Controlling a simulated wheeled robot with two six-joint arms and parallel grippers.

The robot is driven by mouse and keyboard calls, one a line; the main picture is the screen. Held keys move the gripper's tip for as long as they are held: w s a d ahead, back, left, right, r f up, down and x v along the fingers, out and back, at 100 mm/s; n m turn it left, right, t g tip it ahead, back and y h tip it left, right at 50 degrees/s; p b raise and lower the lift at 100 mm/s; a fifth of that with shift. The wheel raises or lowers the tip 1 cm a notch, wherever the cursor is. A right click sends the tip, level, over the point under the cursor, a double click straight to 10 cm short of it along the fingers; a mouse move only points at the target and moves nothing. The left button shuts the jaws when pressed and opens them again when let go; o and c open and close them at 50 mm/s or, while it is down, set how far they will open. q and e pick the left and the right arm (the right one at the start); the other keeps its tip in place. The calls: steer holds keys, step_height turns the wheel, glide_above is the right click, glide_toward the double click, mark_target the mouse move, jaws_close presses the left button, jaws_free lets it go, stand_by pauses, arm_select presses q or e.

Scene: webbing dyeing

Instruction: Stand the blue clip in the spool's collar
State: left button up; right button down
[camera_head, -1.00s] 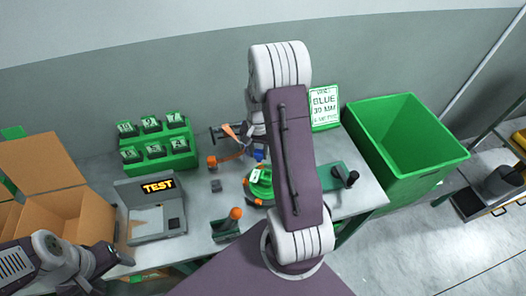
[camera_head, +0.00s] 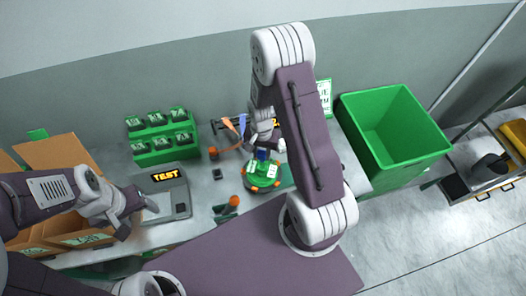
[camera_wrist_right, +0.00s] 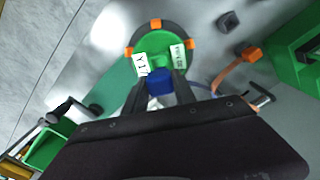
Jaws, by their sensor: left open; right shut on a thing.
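The green spool (camera_head: 262,179) lies on the table, with orange blocks around its rim and white printed tags on top. It also shows in the right wrist view (camera_wrist_right: 160,42). My right gripper (camera_head: 263,149) is shut on the blue clip (camera_head: 262,155) over the spool's back part. In the right wrist view the blue clip (camera_wrist_right: 159,84) sits between the fingertips, in front of the spool. I cannot tell whether it touches the collar, which is not clearly visible. My left gripper (camera_head: 121,216) is open and empty, left of the spool near the grey test device.
The grey device (camera_head: 166,194) with a TEST display stands left of the spool. A green rack (camera_head: 165,155) is at the back and a cardboard box (camera_head: 60,160) at far left. An orange-knobbed tool (camera_head: 228,207) stands near the spool. A large green bin (camera_head: 390,130) is at right.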

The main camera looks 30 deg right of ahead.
mark_target(262, 161)
steer(key=shift+a+f+b, duration=0.1)
steer(key=shift+f+b, duration=1.5)
steer(key=shift+f, duration=0.35)
steer(key=shift+f+b, duration=0.85)
steer(key=shift+f, duration=0.3)
steer(key=c, duration=0.9)
jaws_free()
step_height(262, 161, up, 9)
steer(key=shift+r+b, duration=0.1)
steer(key=shift+b, duration=0.25)
